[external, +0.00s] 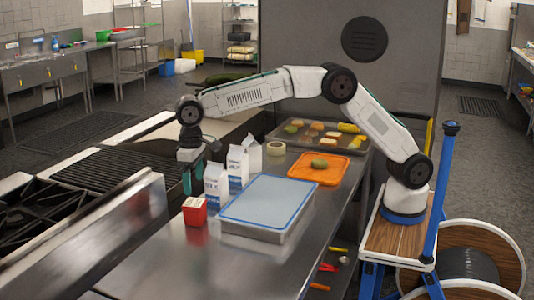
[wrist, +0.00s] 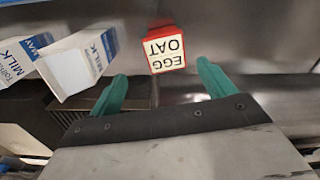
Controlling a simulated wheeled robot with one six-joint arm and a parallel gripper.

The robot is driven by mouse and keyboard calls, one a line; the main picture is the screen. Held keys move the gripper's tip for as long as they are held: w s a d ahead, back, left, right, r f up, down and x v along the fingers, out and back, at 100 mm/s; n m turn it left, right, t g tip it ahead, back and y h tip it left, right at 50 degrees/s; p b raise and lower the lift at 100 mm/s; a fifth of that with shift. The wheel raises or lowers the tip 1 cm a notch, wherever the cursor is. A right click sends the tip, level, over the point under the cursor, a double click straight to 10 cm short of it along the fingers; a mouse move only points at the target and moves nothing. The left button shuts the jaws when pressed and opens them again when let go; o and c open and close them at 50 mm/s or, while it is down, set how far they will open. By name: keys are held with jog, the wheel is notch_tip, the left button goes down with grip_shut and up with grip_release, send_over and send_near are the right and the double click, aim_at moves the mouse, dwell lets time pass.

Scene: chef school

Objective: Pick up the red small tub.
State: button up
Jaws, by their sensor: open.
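The red small tub (external: 195,210) stands on the steel counter, at its near left part in the external view. In the wrist view the tub (wrist: 166,50) shows a pale top with the words "EGG OAT", upside down. My gripper (external: 190,185) is above the counter, just behind and above the tub in the external view. In the wrist view its two green fingers (wrist: 160,88) are spread apart, and the tub is beyond them, between their lines. Nothing is held. The fingertips do not appear to touch the tub.
Milk cartons (external: 237,165) stand close to the gripper. A blue-rimmed lidded pan (external: 268,203) is right of the tub. An orange tray (external: 318,168) and a food tray (external: 320,137) are further back. A stove (external: 50,215) borders the left.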

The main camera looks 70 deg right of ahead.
aim_at(194, 203)
jog(key=shift+a+f, duration=0.4)
jog(key=shift+a, duration=0.1)
jog(key=shift+a+f, duration=0.1)
jog(key=shift+f, duration=0.25)
notch_tip(194, 203, down, 7)
jog(key=shift+f, duration=0.1)
jog(key=c, duration=1.1)
jog(key=shift+c, duration=0.4)
jog(key=shift+r, duration=0.2)
